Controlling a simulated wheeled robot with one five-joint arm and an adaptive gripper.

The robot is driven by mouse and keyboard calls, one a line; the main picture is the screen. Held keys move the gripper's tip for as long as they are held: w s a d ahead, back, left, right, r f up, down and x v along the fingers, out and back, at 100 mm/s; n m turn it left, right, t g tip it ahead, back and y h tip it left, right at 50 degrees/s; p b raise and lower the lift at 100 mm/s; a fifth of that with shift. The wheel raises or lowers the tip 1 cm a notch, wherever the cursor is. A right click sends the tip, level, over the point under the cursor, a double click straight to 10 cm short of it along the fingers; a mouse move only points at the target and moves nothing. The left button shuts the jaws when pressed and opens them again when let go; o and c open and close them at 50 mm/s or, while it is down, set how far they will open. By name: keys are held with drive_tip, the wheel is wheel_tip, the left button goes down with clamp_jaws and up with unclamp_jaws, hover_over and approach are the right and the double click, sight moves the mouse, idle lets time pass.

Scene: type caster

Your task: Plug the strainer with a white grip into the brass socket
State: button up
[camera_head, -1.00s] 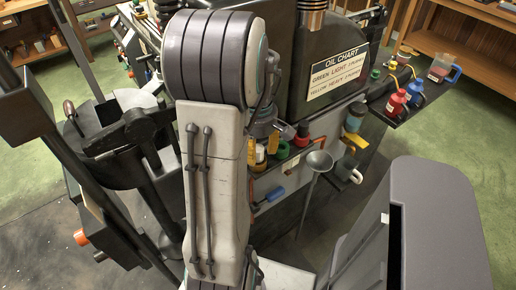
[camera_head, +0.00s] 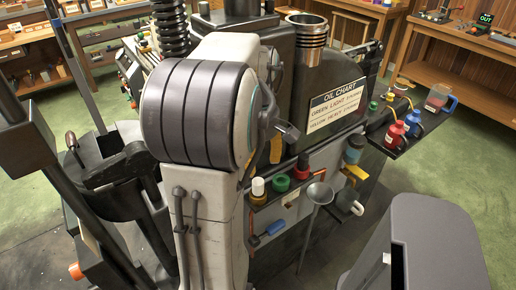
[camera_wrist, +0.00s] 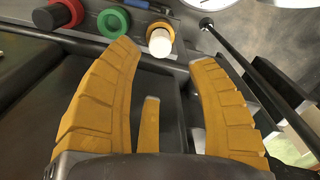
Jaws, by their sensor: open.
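The white-gripped strainer (camera_wrist: 160,42) stands upright in a yellow-orange ring in the wrist view, its white grip on top. In the head view the white grip (camera_head: 258,186) shows at the left end of the shelf row. Its lower part is hidden. My gripper (camera_wrist: 164,52) has yellow ribbed fingers spread wide and empty. In the wrist view the white grip appears between the fingertips, apart from both. In the head view only a little yellow of a finger shows behind my arm. A ribbed metal neck (camera_head: 307,30) tops the dark tank; I cannot tell whether it is the brass socket.
A green ring (camera_wrist: 113,22) and a red-and-black part (camera_wrist: 62,13) stand left of the strainer. Red and blue bottles (camera_head: 397,132) stand on the right shelf. The tank carries an oil chart (camera_head: 336,103).

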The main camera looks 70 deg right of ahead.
drive_tip(key=shift+r, duration=1.55)
